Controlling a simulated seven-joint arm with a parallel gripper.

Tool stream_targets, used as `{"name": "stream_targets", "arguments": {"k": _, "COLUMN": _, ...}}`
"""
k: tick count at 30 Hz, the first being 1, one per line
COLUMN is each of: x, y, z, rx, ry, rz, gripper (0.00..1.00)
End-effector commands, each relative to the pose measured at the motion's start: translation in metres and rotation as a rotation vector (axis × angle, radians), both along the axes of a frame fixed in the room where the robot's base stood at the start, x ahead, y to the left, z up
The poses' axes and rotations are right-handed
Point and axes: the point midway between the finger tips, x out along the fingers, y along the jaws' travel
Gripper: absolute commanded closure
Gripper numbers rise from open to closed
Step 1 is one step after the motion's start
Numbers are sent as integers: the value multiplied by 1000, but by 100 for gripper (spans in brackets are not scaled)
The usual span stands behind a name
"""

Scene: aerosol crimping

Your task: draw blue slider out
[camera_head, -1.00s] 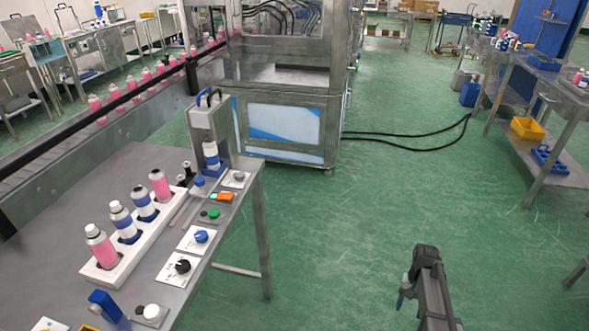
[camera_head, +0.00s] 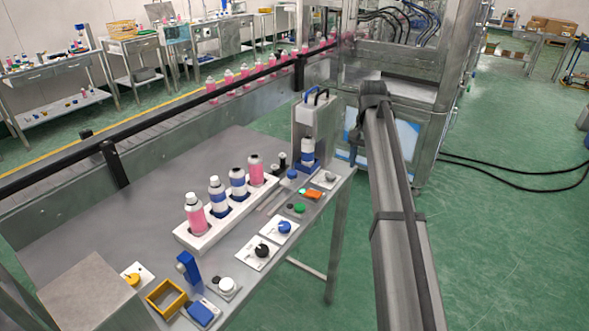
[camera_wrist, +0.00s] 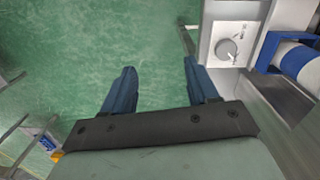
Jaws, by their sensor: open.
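The clearest match for the blue slider is a blue cradle (camera_head: 308,164) at the foot of the grey upright press (camera_head: 301,122) on the bench. A blue-and-white can stands in it. In the wrist view, the blue frame (camera_wrist: 268,50) shows at the upper right beside the can. My gripper (camera_wrist: 160,66) is open and empty, its dark blue fingers spread over green floor, left of the frame and apart from it. In the head view, my gripper (camera_head: 357,128) is right of the press, beyond the bench edge; its fingertips are hard to make out.
A grey knob on a white plate (camera_wrist: 229,46) lies between my fingers and the frame. A white rack (camera_head: 205,240) holds several cans. Blue (camera_head: 284,228) and black (camera_head: 262,250) knobs line the bench edge. A machine cabinet (camera_head: 405,150) stands behind my arm.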

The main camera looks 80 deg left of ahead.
Motion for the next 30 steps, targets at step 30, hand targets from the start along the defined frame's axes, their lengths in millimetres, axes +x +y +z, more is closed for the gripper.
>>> {"name": "stream_targets", "arguments": {"k": 30, "x": -199, "y": 76, "z": 36, "rx": 66, "ry": 10, "rz": 320, "gripper": 41}}
